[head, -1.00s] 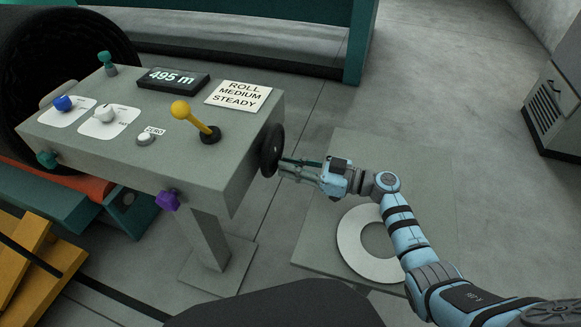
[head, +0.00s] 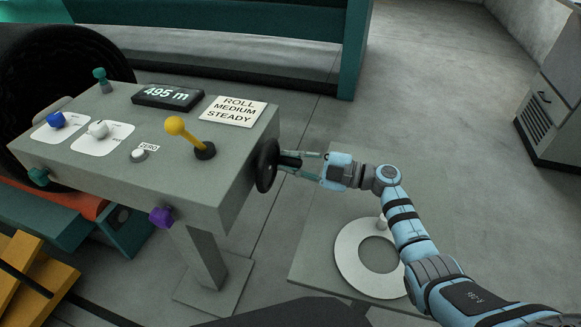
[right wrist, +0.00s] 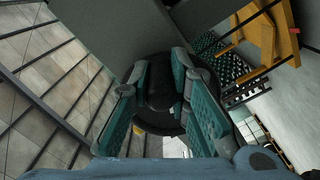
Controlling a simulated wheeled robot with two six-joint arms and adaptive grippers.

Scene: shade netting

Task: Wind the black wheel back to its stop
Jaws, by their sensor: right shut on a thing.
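The black wheel (head: 266,166) is mounted on the right side of the grey control box (head: 205,190). My right gripper (head: 290,163) reaches it from the right and is shut on the wheel's hub or handle. In the right wrist view the wheel (right wrist: 152,122) lies between the two teal fingers, and the gripper (right wrist: 165,85) hides part of it. Exactly which part is gripped is hard to tell. My left gripper is not in view.
The box top carries a yellow lever (head: 187,134), a display (head: 171,96) reading 495 m, a sign (head: 232,111), a blue knob (head: 56,119), a white knob (head: 97,129) and a ZERO button (head: 139,155). A white ring (head: 350,262) lies right of the box. Open floor extends behind.

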